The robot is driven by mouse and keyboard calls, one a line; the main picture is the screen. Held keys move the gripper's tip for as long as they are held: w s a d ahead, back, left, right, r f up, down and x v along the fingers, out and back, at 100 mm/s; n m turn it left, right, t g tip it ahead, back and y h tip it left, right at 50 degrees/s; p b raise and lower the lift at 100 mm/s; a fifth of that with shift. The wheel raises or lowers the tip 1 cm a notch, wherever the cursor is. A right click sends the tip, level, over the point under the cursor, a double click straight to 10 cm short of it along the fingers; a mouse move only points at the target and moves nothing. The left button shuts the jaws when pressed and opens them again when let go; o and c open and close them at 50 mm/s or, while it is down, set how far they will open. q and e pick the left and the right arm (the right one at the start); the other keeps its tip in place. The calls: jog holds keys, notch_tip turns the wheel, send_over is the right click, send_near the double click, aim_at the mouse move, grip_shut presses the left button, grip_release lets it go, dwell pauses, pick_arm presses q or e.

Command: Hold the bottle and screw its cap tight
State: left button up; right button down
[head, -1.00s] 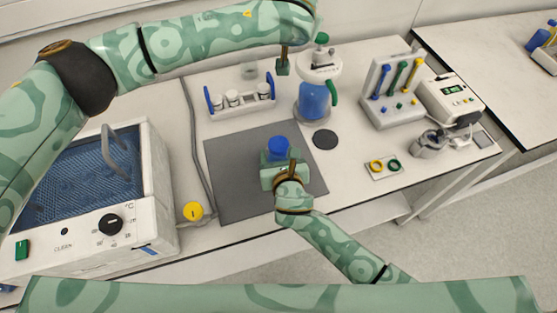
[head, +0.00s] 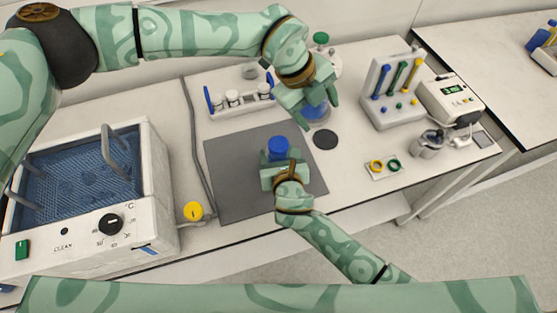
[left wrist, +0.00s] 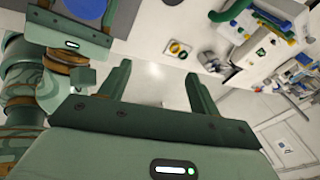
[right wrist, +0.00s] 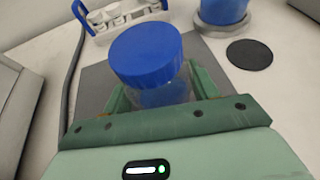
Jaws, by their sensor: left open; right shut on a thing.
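The bottle (right wrist: 165,93) is clear with a blue cap (right wrist: 146,52) on top. It stands upright over the grey mat (head: 235,190). My right gripper (head: 281,170) is shut around the bottle's body, below the cap (head: 279,147). In the right wrist view its fingers (right wrist: 160,95) sit on both sides of the bottle. I cannot tell whether the cap is tight. My left gripper (head: 307,115) is open and empty, behind and to the right of the cap, above the bench. In the left wrist view its two fingers (left wrist: 158,90) are spread apart, and the blue cap (left wrist: 88,10) shows at the top left.
A blue dispenser bottle (head: 318,110) stands partly hidden behind my left gripper. A vial rack (head: 240,98) is at the back. A tool rack (head: 393,90) and a small tray with rings (head: 384,168) are at right. A bath (head: 85,200) stands at left.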

aim_at(279, 143)
pick_arm(q)
jog(key=a+y, duration=0.1)
jog(key=a, duration=0.1)
jog(key=a+f+n+y, duration=0.1)
jog(key=a+y, duration=0.1)
jog(key=a, duration=0.1)
jog(key=a+y, duration=0.1)
jog(key=a, duration=0.1)
jog(key=shift+s+a+f+y, duration=0.15)
jog(key=shift+a+f+y, duration=0.15)
jog(key=shift+f+y, duration=0.1)
jog(key=shift+s+a+n, duration=0.2)
jog(key=shift+n, duration=0.1)
jog(key=shift+f, duration=0.1)
jog(key=shift+f, duration=3.95)
jog(key=shift+c, duration=0.3)
